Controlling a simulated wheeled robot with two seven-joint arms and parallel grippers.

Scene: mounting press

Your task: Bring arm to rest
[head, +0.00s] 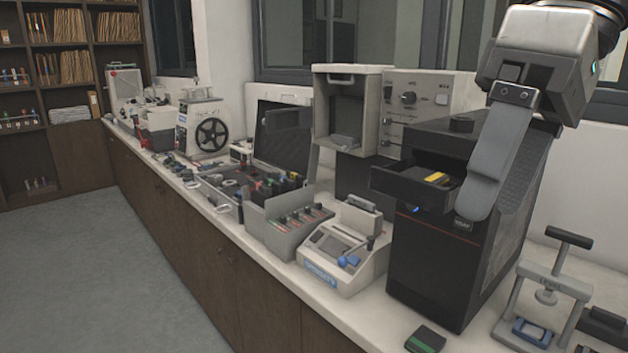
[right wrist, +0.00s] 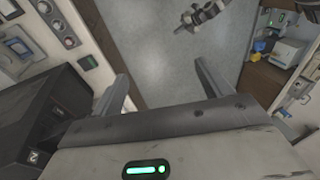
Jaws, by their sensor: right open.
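My right gripper (head: 474,205) comes in from the upper right in the head view, pointing down in front of the tall black machine (head: 440,260). In the right wrist view its two fingers (right wrist: 162,80) stand apart with nothing between them, so it is open and empty. In the head view, one broad grey finger hides part of the black machine and of its open drawer (head: 400,184). A yellow item (head: 437,177) lies in that drawer. I cannot tell whether the finger touches the machine. My left gripper does not show in the head view.
A small press with a T handle (head: 568,238) stands at the right. A dark box with a green stripe (head: 425,341) lies near the counter's front edge. A beige device (head: 342,262) and several instruments crowd the counter leftward. The grey floor (head: 110,260) is clear.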

